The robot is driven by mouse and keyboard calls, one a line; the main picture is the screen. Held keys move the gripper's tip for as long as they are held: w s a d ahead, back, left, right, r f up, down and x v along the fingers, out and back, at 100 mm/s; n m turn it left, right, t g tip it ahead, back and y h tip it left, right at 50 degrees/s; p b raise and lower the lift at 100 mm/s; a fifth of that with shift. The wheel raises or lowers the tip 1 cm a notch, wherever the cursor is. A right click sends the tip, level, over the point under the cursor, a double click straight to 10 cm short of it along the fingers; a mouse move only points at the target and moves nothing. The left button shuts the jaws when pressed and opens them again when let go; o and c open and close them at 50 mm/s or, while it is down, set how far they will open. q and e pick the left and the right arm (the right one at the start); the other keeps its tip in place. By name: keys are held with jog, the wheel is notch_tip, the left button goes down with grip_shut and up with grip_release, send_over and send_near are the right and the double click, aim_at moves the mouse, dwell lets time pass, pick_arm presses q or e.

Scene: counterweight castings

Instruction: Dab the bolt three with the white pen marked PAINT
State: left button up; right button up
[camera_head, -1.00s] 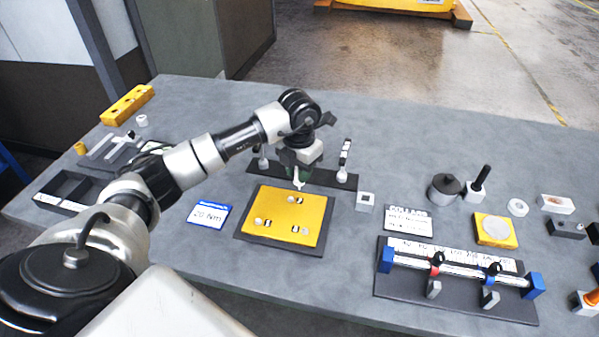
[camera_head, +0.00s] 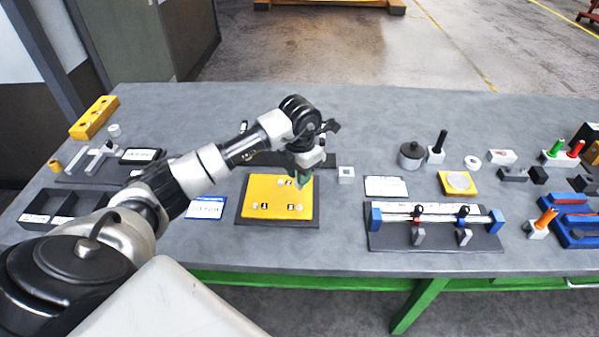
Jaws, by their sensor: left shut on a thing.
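The yellow casting plate (camera_head: 270,193) lies on a dark base on the bench and carries several small bolts with black-and-white marks; the marks are too small to read, so I cannot tell which bolt is three. My left gripper (camera_head: 304,168) is above the plate's upper right corner, pointing down. It is shut on a slim thing, probably the white pen; a small pale and greenish part shows below the fingers, and its lettering is not readable. I cannot tell whether its tip touches the plate. The dark pen rack (camera_head: 265,159) behind is partly hidden by my arm. My right gripper is out of view.
A blue-and-white card (camera_head: 206,207) lies left of the plate. A small grey-white block (camera_head: 346,174) and a white card (camera_head: 386,187) are to the right. A fixture with blue ends (camera_head: 436,217) stands at the front right. Bare bench lies in front of the plate.

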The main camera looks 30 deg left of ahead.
pick_arm(q)
jog(key=shift+s+f+b, duration=0.1)
jog(key=shift+f+b, duration=0.25)
jog(key=shift+f, duration=0.15)
jog(key=shift+f+b, duration=0.3)
jog(key=shift+f, duration=0.1)
jog(key=shift+f+b, duration=0.6)
jog(key=shift+f, duration=0.15)
jog(key=shift+f+b, duration=0.7)
jog(key=shift+f, duration=0.2)
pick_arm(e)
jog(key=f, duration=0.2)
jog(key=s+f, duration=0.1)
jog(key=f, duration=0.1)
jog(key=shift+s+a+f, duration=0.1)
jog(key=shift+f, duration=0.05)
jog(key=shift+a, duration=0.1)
pick_arm(q)
jog(key=shift+b, duration=0.3)
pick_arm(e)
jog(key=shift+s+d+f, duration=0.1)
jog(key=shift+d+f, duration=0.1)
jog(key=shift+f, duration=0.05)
pick_arm(q)
jog(key=shift+f+b, duration=0.4)
jog(key=shift+f, duration=0.15)
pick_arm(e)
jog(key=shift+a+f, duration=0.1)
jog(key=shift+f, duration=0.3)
